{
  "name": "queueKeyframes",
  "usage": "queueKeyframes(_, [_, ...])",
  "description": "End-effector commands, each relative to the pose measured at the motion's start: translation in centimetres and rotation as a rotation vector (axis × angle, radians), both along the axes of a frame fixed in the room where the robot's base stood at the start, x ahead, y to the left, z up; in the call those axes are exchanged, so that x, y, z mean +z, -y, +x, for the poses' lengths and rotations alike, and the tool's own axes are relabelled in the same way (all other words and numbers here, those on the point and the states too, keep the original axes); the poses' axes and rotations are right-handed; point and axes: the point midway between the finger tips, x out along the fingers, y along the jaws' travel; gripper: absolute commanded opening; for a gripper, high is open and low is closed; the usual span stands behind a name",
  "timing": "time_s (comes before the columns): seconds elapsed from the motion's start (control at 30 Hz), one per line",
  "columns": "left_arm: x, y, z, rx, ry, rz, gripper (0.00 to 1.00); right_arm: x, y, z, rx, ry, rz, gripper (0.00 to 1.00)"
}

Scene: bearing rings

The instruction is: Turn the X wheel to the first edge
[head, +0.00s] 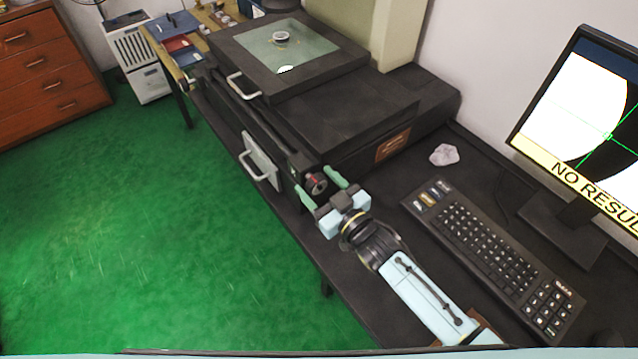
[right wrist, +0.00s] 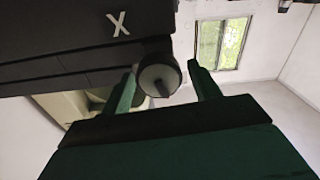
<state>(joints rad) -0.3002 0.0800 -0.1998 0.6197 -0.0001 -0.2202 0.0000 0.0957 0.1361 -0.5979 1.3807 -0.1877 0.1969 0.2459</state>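The X wheel (head: 316,183) is a small dark knob with a reddish mark on the end of the black machine. In the right wrist view the wheel (right wrist: 159,75) shows its round grey face beside a white letter X (right wrist: 118,23). My right gripper (head: 321,185) is open, with one green finger on each side of the wheel. In the right wrist view the fingers (right wrist: 162,88) stand apart, with gaps to the wheel. I cannot tell how deep the wheel sits between them. My left gripper is not in view.
The monitor (head: 590,120) shows a white disc edge, a green cross and "NO RESUL". A keyboard (head: 485,245) and a crumpled pale cloth (head: 444,154) lie right of the machine. The glass stage (head: 285,50) carries a ring. A handled plate (head: 260,160) hangs at the machine's front.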

Motion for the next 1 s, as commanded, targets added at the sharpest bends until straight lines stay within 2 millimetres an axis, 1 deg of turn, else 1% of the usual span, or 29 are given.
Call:
queueKeyframes(0.3, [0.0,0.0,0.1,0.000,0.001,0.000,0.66,0.0,0.1,-0.1,0.000,-0.001,0.000,0.66])
queueKeyframes(0.43, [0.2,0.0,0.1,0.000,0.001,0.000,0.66,-0.1,0.7,-0.9,0.000,-0.002,0.000,0.66])
queueKeyframes(0.57, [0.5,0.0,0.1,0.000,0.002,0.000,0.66,-0.1,2.0,-2.8,0.001,-0.004,-0.002,0.66])
queueKeyframes(0.8, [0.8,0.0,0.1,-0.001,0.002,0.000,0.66,-0.1,5.2,-7.3,0.001,-0.003,-0.001,0.66])
queueKeyframes(1.0, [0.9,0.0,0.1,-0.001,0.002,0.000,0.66,-0.1,7.1,-9.9,0.000,-0.003,0.000,0.66])
